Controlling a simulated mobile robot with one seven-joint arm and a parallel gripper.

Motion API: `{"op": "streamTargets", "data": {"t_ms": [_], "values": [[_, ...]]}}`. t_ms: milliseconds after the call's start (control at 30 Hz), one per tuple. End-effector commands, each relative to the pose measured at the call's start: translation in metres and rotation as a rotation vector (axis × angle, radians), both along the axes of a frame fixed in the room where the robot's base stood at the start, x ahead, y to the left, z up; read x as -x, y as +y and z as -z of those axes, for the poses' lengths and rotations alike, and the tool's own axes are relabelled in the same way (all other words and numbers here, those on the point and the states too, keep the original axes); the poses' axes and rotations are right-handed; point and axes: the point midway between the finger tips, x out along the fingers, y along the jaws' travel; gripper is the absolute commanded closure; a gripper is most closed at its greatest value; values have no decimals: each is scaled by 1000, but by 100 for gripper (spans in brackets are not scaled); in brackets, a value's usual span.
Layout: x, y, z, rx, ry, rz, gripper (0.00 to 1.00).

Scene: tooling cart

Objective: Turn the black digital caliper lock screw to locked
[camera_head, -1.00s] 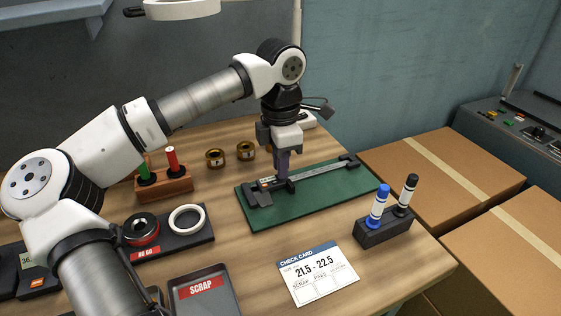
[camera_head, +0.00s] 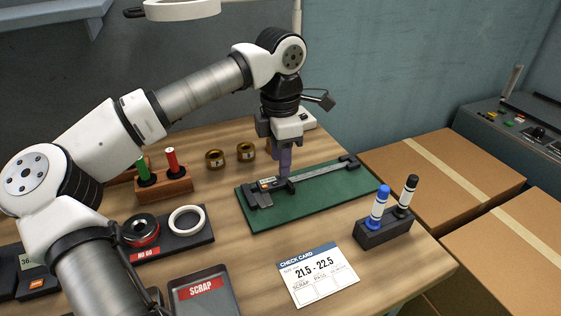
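The digital caliper (camera_head: 325,172) lies on a green mat (camera_head: 300,208), its black head with a small display at the left and its beam running up to the right. My gripper (camera_head: 284,178) points down over the caliper's head, its purple fingers at or just above the slider beside the display. The lock screw is too small, or hidden by the fingers, to make out. I cannot tell whether the fingers touch it or how far apart they are.
A check card (camera_head: 318,276) lies in front of the mat. A black holder (camera_head: 384,232) with blue and black markers stands at the right. A scrap tray (camera_head: 205,296), ring gauges and a wooden block (camera_head: 165,187) with green and red plugs stand at the left. Cardboard boxes (camera_head: 440,172) are beyond the right edge.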

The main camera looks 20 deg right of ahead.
Motion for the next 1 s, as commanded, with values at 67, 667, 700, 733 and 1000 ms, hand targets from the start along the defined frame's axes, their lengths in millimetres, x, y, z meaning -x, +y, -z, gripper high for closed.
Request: {"op": "streamTargets", "data": {"t_ms": [67, 667, 700, 733, 1000], "values": [[0, 0, -17, -1, -4, -1, 61], [0, 0, -118, 0, -1, 1, 61], [1, 0, -120, 0, 0, 1, 61], [1, 0, -120, 0, 0, 1, 61], [1, 0, -120, 0, 0, 1, 61]]}}
